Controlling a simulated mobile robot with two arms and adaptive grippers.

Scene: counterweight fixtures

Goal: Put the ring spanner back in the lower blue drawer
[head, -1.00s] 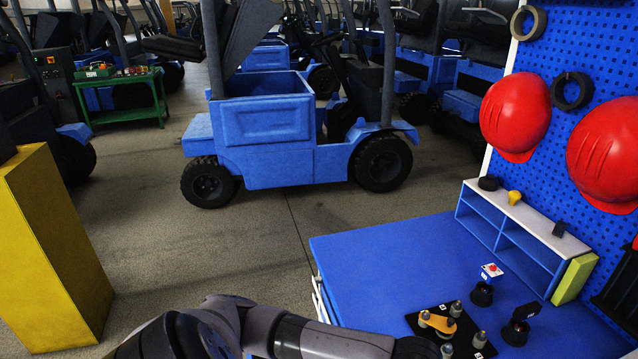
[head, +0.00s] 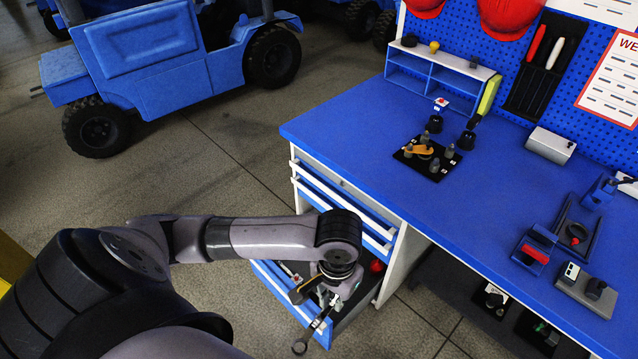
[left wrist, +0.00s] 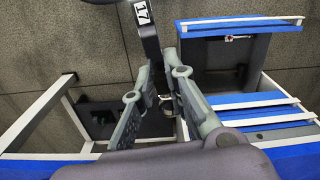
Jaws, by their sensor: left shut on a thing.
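My left gripper (head: 326,298) is shut on the ring spanner (head: 318,322), a dark tool with a white label and a ring end low in the picture. In the left wrist view the spanner (left wrist: 148,40) stands out between the two fingers (left wrist: 158,100), and its label reads 17. The lower blue drawer (head: 269,288) is pulled out from the bench front. The gripper and spanner appear over it in the head view; their height above it cannot be told. A red round thing (head: 377,267) shows at the drawer's right side. My right gripper is not in view.
The blue bench top (head: 350,120) is above the drawers, with a black fixture plate (head: 427,157) on it. Upper drawers (head: 340,190) with white handles sit above the open one. A blue vehicle (head: 150,60) stands behind on the left. The floor between is clear.

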